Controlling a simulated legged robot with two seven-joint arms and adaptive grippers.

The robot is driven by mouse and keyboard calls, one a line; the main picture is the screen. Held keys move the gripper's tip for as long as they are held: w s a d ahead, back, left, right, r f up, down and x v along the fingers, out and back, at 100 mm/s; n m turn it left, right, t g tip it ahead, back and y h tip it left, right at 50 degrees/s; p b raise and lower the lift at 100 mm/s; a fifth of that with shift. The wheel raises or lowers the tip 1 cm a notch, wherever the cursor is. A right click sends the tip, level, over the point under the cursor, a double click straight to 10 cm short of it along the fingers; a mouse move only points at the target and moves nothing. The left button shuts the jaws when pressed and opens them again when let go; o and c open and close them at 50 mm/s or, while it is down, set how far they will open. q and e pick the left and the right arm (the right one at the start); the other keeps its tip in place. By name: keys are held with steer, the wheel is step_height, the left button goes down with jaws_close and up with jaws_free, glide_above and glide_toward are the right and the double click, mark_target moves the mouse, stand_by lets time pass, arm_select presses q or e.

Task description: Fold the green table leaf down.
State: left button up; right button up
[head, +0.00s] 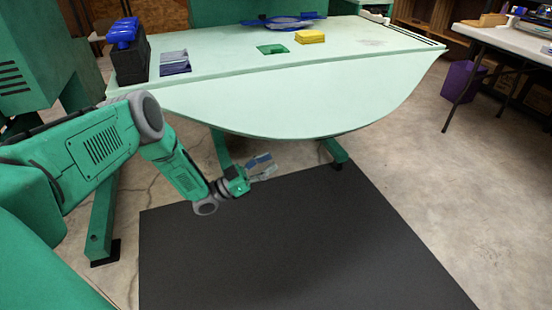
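The green table leaf (290,98) is a pale green half-round panel along the front of the table. It is up, roughly in line with the pale green table top (230,62), and a straight seam runs between them. My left gripper (271,166) is below and in front of the leaf's curved edge in the picture, over the floor near the dark mat. Its two grey fingers stand apart with nothing between them, and it looks clear of the leaf. The leaf's underside and any support beneath it are hidden. My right gripper is not in view.
On the table top are a dark box with a blue top (130,55), a folded cloth (175,62), a green square (272,49), a yellow stack (310,37) and a blue item (284,21). Green table legs (336,150) stand below. A dark mat (290,245) covers the floor in front.

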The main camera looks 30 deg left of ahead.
arm_select(q)
steer(key=v, duration=0.9)
steer(key=shift+w, duration=0.1)
